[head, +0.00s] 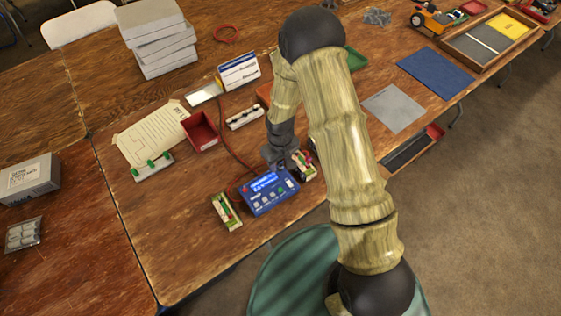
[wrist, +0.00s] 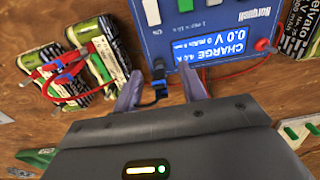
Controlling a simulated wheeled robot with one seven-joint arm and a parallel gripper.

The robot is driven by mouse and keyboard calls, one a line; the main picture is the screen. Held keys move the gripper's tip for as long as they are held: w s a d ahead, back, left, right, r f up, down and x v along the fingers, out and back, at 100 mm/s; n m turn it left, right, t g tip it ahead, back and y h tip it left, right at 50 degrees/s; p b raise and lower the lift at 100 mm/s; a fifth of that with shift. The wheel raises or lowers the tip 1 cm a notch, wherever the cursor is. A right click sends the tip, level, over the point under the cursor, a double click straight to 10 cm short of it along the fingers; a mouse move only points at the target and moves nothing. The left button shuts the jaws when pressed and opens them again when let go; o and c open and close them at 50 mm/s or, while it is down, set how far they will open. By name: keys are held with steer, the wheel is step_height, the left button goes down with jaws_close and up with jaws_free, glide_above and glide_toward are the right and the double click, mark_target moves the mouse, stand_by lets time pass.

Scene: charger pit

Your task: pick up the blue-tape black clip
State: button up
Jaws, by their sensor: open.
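The blue-tape black clip (wrist: 157,88) is in the wrist view, a small black piece with a blue band, lying just below the edge of the blue charger (wrist: 215,28). My gripper (wrist: 160,77) is open, with one finger on each side of the clip. I cannot tell whether either finger touches it. In the head view, my gripper (head: 284,163) is low over the table just behind the charger (head: 268,192), and the clip cannot be made out there.
A battery pack (wrist: 85,68) with red and blue clips is at left in the wrist view; another (wrist: 298,32) is at upper right. Red leads run close by. In the head view, a red bin (head: 200,132) and a paper sheet (head: 150,135) lie left of my arm.

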steer(key=c, duration=0.9)
steer(key=shift+o, duration=0.2)
steer(key=shift+r, duration=0.1)
step_height(320, 180, up, 10)
steer(key=shift+f+b, duration=0.1)
steer(key=shift+b, duration=0.5)
